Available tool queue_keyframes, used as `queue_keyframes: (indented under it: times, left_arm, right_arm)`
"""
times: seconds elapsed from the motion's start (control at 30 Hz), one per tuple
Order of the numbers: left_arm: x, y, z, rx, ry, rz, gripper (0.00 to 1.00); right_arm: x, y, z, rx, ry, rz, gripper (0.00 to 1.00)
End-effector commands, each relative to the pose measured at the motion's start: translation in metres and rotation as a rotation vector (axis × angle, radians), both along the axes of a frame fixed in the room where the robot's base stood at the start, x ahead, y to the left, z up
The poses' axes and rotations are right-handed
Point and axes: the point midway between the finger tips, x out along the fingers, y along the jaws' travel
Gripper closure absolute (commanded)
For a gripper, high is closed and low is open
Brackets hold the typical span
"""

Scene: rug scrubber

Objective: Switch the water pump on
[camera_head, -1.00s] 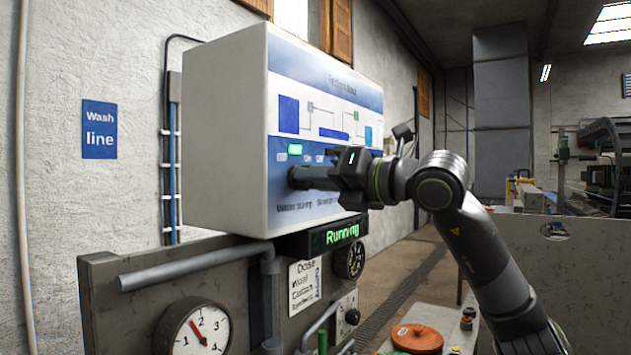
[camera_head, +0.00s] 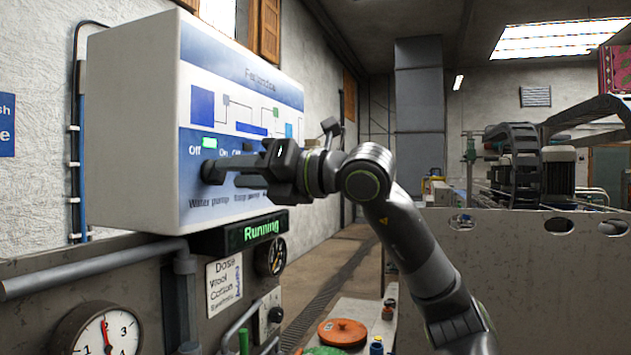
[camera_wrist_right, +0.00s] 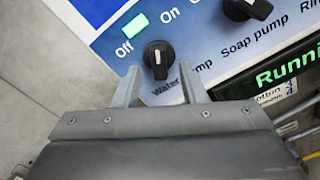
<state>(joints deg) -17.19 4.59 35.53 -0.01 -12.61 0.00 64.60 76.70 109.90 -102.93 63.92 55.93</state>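The white control box (camera_head: 130,130) has a blue and white front panel. In the right wrist view, the black water pump knob (camera_wrist_right: 158,58) has a white mark that points up in the picture, towards "On" rather than "Off". A green lamp (camera_wrist_right: 135,25) above it is lit. My right gripper (camera_wrist_right: 160,88) is open, with one finger either side of the lower end of the knob, and I see nothing held. In the head view my right gripper (camera_head: 222,172) reaches the panel from the right and partly hides the knobs. My left gripper is not in view.
The soap pump knob (camera_wrist_right: 247,8) is close to the right of the fingers. A green "Running" display (camera_head: 240,234) sits under the box. A round gauge (camera_head: 100,335), pipes and an orange lid (camera_head: 342,332) are lower down.

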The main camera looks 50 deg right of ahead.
Motion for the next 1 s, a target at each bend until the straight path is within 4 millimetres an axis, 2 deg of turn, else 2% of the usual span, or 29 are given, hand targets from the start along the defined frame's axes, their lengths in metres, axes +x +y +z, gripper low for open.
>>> queue_keyframes:
  times: [0.03,0.6,0.8,1.0]
  left_arm:
    - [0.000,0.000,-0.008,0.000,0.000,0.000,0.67]
    - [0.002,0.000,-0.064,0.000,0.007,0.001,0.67]
    - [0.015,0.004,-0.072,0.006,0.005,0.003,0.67]
    - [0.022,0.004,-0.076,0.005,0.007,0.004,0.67]
  right_arm:
    - [-0.008,-0.004,-0.004,-0.003,-0.001,-0.006,0.62]
    - [-0.087,-0.037,-0.006,0.000,-0.002,-0.005,0.62]
    - [-0.117,-0.049,-0.005,0.002,-0.001,-0.003,0.62]
    - [-0.135,-0.056,-0.002,0.001,0.000,-0.001,0.62]
